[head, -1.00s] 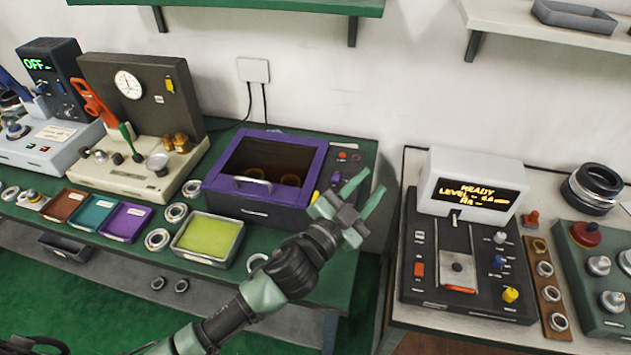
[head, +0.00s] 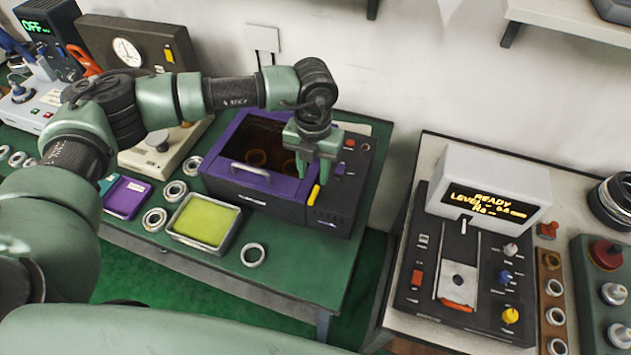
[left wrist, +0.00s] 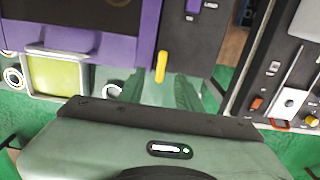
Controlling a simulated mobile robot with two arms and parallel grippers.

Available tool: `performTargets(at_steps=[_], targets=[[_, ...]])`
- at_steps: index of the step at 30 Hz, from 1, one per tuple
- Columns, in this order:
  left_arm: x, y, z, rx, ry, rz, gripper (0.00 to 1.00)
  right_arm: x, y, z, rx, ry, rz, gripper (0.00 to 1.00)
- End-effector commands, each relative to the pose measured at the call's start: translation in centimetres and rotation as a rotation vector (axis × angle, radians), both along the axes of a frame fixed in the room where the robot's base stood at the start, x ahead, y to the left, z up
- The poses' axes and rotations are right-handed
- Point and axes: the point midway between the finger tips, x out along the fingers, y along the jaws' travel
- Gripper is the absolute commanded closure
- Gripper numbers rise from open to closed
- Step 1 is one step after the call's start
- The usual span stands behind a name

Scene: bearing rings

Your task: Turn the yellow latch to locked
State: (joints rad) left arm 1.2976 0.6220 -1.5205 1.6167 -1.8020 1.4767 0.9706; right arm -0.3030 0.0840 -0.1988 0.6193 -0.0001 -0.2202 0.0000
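The yellow latch (head: 314,194) is a small bar on the dark front panel of the purple-framed box (head: 268,185), right of its window. In the head view it stands slightly tilted from upright. It also shows in the left wrist view (left wrist: 160,67), close beyond the fingers. My left gripper (head: 313,176) points down over the panel, just above the latch. Its fingers are apart with nothing between them. In the left wrist view the gripper (left wrist: 160,95) is partly hidden by its own body. I cannot tell whether a finger touches the latch. My right gripper is not in view.
A purple knob (head: 339,169) and a red button (head: 350,143) sit close to the gripper on the same panel. A yellow-green tray (head: 205,221) and loose rings (head: 253,254) lie in front. A gap separates this bench from the right-hand table with its display unit (head: 490,190).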

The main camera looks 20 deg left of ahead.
Motion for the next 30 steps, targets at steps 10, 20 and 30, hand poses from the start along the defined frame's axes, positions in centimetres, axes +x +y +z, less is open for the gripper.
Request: performTargets(at_steps=[10,20,30], targets=[[-0.1,-0.1,-5.1,-0.003,0.004,-0.002,0.65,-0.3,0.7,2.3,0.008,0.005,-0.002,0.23],[-0.1,-0.1,-6.4,-0.005,0.001,-0.003,0.65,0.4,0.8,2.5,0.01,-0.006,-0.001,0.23],[-0.1,-0.1,-6.4,-0.005,0.001,-0.003,1.0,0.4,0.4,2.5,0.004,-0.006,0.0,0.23]])
